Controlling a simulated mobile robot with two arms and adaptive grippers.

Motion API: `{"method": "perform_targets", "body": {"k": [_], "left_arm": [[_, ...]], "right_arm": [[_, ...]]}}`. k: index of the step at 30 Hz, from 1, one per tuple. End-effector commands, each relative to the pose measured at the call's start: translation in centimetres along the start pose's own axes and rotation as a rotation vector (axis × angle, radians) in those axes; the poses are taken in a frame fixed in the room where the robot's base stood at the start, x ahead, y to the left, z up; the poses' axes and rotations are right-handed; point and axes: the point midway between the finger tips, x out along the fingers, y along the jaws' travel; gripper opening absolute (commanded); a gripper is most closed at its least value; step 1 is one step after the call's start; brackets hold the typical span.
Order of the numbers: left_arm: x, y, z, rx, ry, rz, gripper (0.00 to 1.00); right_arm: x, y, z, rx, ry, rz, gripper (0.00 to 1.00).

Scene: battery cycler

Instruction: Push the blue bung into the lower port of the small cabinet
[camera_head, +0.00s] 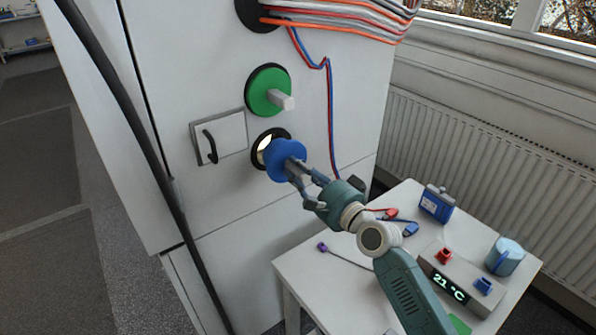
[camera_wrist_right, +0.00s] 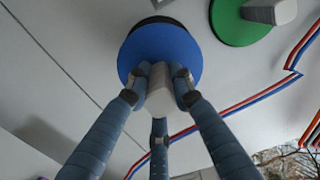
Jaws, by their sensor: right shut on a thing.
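The blue bung (camera_head: 285,158) is a round blue disc with a pale grip, held just in front of the lower port (camera_head: 263,146) of the small cabinet (camera_head: 230,200). The port is a dark-rimmed round opening with a light inside, partly hidden behind the bung. My right gripper (camera_head: 300,174) is shut on the bung's grip. In the right wrist view the blue disc (camera_wrist_right: 158,52) covers most of the port, with a dark rim showing above it. The fingers (camera_wrist_right: 158,90) close around the pale grip. My left gripper is not in view.
A green bung (camera_head: 268,92) fills the upper port. A small hatch with a black handle (camera_head: 212,142) is left of the lower port. Red and blue wires (camera_head: 330,110) run down the cabinet. A white table (camera_head: 335,290) holds a temperature display (camera_head: 450,285), a mug (camera_head: 505,257) and a blue box (camera_head: 436,203).

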Motion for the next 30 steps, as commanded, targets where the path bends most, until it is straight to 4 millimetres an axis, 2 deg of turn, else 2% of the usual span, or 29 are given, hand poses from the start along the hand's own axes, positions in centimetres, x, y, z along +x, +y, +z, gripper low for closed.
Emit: {"method": "perform_targets", "body": {"k": [30], "left_arm": [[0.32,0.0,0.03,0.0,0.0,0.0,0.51]], "right_arm": [[0.76,-0.13,0.0,0.001,0.001,-0.006,0.0]]}}
